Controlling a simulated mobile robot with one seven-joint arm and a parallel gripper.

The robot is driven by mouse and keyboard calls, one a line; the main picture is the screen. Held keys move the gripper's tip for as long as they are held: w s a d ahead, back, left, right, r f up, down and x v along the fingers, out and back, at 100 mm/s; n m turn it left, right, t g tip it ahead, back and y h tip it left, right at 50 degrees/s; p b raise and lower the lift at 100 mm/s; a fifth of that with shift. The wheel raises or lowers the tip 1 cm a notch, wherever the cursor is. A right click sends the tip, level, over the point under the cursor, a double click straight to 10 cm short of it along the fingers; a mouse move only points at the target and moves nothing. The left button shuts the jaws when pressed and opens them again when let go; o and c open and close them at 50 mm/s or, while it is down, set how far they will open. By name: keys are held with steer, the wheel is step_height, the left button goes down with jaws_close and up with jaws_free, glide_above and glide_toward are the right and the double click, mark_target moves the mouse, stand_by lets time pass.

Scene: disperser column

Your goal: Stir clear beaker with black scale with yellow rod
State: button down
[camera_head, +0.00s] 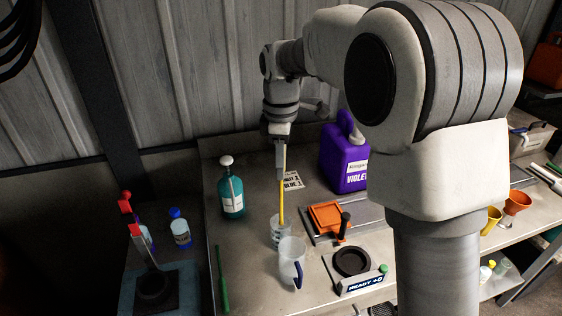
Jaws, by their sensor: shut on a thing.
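My gripper (281,150) points down over the bench and is shut on the upper end of the yellow rod (282,198). The rod hangs almost upright. Its lower end is at the mouth of a clear beaker with dark scale marks (275,236) and seems to dip inside; how deep I cannot tell. The beaker stands upright on the bench. A clear jug with a dark blue handle (290,259) stands just in front of it and overlaps its lower right part in the picture.
A teal bottle (232,193) stands to the left and a purple canister (345,157) behind right. An orange tray (329,215) and a black ring on a stand (351,262) lie to the right. A green rod (222,282) lies front left. My arm hides part of the right side.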

mark_target(281, 192)
steer(key=shift+f+b, duration=2.15)
steer(key=shift+f, duration=1.75)
steer(key=shift+s, duration=0.1)
